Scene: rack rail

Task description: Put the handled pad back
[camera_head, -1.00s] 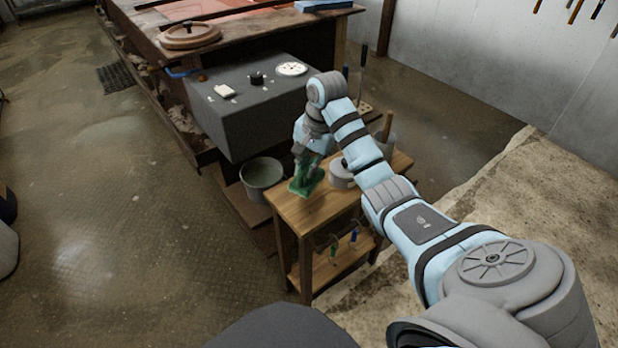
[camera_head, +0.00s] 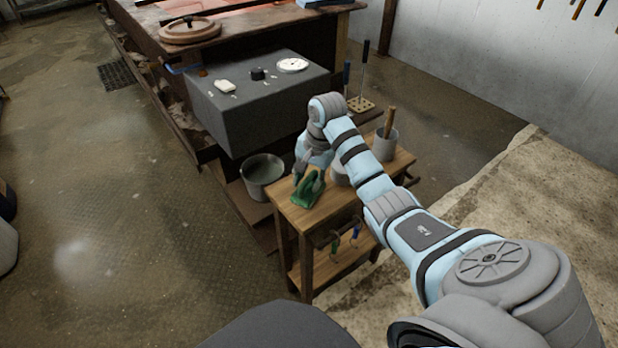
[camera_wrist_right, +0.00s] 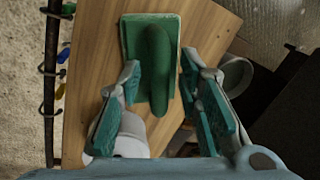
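The handled pad (camera_head: 307,190) is green and lies on the wooden top of a small cart (camera_head: 330,207), near its left end. In the right wrist view the pad (camera_wrist_right: 135,42) lies flat with its long rounded handle facing me. My right gripper (camera_wrist_right: 160,82) is open, with one teal-padded finger on each side of the handle and visible gaps to it. In the head view the right gripper (camera_head: 302,168) is just behind and above the pad, partly hidden by its own arm. My left gripper is not in view.
A lidded grey pot (camera_head: 340,174) and a grey container with a wooden handle (camera_head: 385,146) share the cart top. A grey bucket (camera_head: 262,174) stands left of the cart. A dark grey block (camera_head: 257,105) with small items is behind. Tools hang on the cart's side.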

